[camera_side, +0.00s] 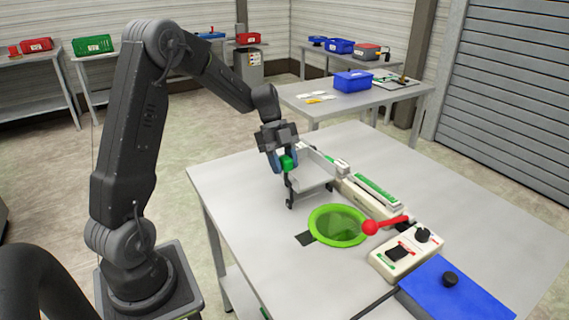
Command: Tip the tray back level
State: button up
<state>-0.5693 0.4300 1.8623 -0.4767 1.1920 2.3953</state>
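The light grey tray (314,178) stands above the table near its back left, with a raised wall along its far side. It joins the clipper machine (372,197) on its right. I cannot tell its exact tilt from this angle. A small green block (287,163) is at the tray's left end, above a dark leg. My gripper (285,162) points down there, with its blue-grey fingertips on both sides of the green block and seemingly closed on it. The fingers partly hide the block and the tray's left end.
A green round net frame (338,226) lies in front of the tray. A red-knobbed lever (371,227), a control box (406,252) and a blue box (455,288) stand to the right. The table's (240,210) front left is clear.

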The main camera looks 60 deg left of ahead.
jog(key=shift+o, duration=1.4)
jog(key=v, duration=1.3)
jog(key=shift+a+r, duration=0.2)
jog(key=shift+r, duration=0.1)
jog(key=s+d+r+n+t+y, duration=0.1)
jog(key=s+d+n+y, duration=0.2)
jog(key=s+d+n, duration=0.5)
jog(key=s+d+r+n+t+y, duration=0.2)
jog(key=s+d+n, duration=0.2)
jog(key=d, duration=0.7)
jog(key=s+d+f+n+t+y, duration=0.1)
jog(key=s+d+f+n+t, duration=0.1)
jog(key=s+n, duration=0.4)
jog(key=shift+s+d+f+t, duration=0.3)
jog(key=shift+d+f, duration=0.4)
jog(key=shift+d, duration=0.2)
